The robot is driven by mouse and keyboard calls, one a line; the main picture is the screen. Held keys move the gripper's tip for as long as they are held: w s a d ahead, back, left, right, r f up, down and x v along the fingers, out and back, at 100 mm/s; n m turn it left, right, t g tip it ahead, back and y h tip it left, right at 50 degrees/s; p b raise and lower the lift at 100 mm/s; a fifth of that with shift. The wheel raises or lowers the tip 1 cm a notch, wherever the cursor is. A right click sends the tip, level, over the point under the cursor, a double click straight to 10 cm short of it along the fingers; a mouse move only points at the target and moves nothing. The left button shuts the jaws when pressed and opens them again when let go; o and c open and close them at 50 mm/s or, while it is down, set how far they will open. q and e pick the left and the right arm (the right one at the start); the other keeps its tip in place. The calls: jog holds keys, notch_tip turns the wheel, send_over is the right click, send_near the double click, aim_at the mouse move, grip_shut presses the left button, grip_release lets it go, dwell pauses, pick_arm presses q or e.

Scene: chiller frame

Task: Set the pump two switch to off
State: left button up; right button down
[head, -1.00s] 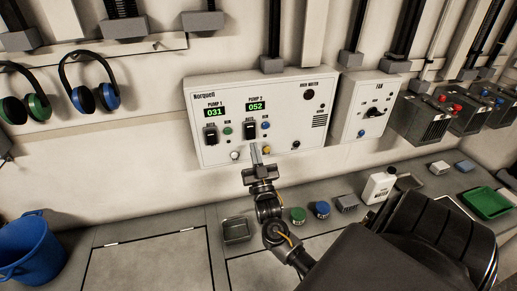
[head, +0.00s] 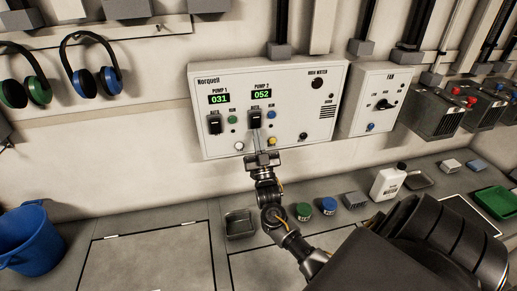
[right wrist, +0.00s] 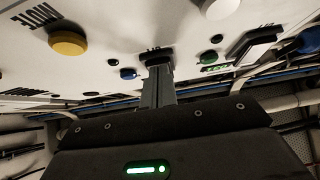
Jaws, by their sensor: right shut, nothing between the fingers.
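The pump two switch (head: 254,119) is a black rocker on the white Norquell panel (head: 205,88), under the green display (head: 261,93) reading 052. My right gripper (head: 256,131) is shut and empty, its fingertips at the lower end of this switch. In the right wrist view, the shut fingers (right wrist: 158,72) reach up to the switch (right wrist: 155,55) and hide part of it; I cannot tell whether they touch. The switch's exact position is hard to read. My left gripper is not in view.
Close by are the pump one switch (head: 215,124), a green button (head: 232,119), a blue button (head: 271,115) and a yellow button (head: 271,141). A fan box (head: 378,100) hangs to the right. The counter below holds a grey tray (head: 239,224) and a white bottle (head: 388,182).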

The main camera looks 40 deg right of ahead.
jog(key=shift+w, duration=0.1)
jog(key=shift+s+a+p, duration=0.2)
jog(key=shift+s+p, duration=0.15)
jog(key=shift+s, duration=0.1)
jog(key=b+v, duration=0.4)
jog(key=v, duration=0.8)
jog(key=shift+f+b, duration=0.35)
jog(key=shift+f, duration=0.1)
jog(key=shift+w, duration=0.1)
